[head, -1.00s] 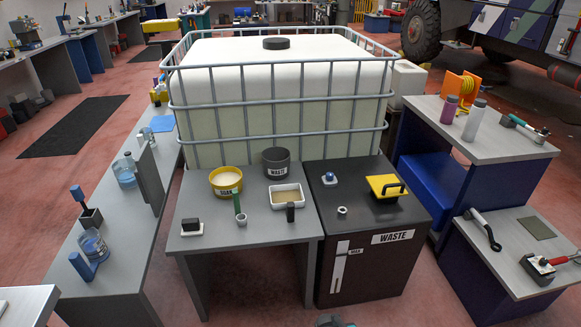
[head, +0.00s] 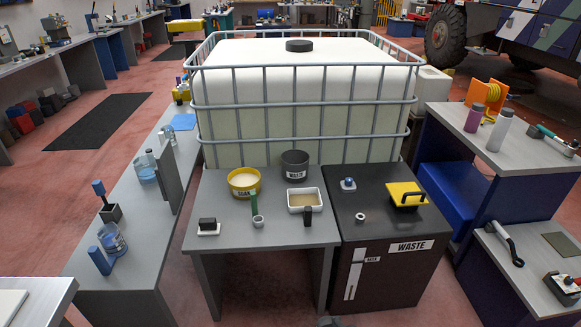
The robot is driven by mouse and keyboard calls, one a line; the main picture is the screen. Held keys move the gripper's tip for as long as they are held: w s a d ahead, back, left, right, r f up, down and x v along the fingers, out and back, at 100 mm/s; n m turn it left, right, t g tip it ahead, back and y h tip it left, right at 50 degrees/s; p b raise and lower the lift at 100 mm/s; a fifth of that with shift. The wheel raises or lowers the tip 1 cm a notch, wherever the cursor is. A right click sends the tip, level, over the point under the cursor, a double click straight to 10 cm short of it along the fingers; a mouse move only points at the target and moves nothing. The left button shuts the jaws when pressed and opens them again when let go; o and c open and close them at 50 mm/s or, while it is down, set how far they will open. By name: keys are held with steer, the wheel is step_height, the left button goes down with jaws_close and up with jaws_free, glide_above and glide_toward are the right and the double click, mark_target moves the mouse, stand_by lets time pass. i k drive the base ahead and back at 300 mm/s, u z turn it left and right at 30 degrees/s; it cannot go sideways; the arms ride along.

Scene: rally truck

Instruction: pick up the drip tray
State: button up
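The white rectangular tray (head: 295,210), which I take to be the drip tray, sits on the grey table (head: 225,235) in front of the large caged tank. It holds a tan layer or liquid. A small dark upright block (head: 308,216) stands close in front of it and hides a little of its front wall. My gripper is not in view. Only a small grey shape shows at the bottom edge, and I cannot tell what it is.
A yellow tub (head: 244,192) and a dark WASTE pot (head: 295,174) stand behind the tray. A green-handled tool (head: 254,205) is to its left. The dark WASTE cabinet (head: 385,285) adjoins the table on the right. Red floor is open in front.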

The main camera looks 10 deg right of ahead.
mark_target(305, 201)
steer(key=i, duration=0.85)
steer(key=z, duration=0.05)
